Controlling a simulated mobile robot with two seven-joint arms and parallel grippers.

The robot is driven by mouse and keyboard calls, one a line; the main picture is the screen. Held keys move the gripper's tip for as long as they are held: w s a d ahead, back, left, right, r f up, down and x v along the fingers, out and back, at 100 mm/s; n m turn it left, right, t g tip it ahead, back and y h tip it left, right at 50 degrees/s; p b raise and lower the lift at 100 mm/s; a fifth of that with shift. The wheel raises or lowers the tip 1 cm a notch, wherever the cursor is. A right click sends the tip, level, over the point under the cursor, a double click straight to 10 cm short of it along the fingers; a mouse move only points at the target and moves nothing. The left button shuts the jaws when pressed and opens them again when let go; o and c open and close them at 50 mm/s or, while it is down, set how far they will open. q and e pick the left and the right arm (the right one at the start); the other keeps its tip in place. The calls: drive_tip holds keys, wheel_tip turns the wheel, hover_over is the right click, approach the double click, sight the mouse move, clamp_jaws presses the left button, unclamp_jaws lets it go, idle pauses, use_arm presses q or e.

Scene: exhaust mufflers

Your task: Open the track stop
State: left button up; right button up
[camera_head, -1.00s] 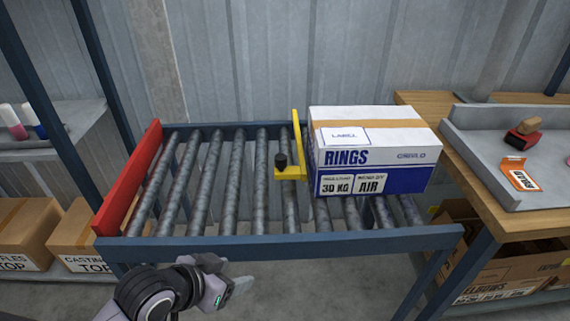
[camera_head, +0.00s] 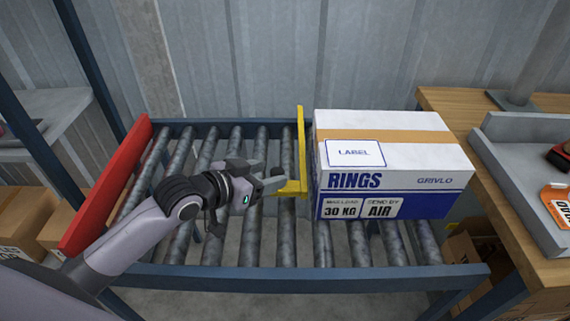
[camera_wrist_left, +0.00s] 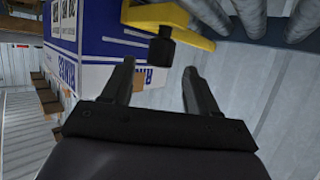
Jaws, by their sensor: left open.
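The yellow track stop (camera_head: 301,150) stands across the roller track, with a short yellow arm toward the left. In the left wrist view the yellow stop (camera_wrist_left: 158,14) carries a black knob (camera_wrist_left: 161,46), just beyond and between the fingertips. In the head view the gripper partly hides the knob. My left gripper (camera_head: 268,178) is open and empty, beside the stop's left side; its two fingers also show in the left wrist view (camera_wrist_left: 158,75). A white and blue RINGS box (camera_head: 390,165) sits on the rollers right of the stop. My right gripper is not in view.
The roller track (camera_head: 235,150) has a red end plate (camera_head: 108,185) at the left and a blue frame. The rollers left of the stop carry no box. A wooden bench (camera_head: 455,100) with a grey tray (camera_head: 510,190) stands at the right.

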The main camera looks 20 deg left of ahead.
sight(277, 171)
use_arm(q)
drive_tip(key=shift+b+x, duration=0.3)
drive_tip(key=shift+x, duration=2.5)
clamp_jaws()
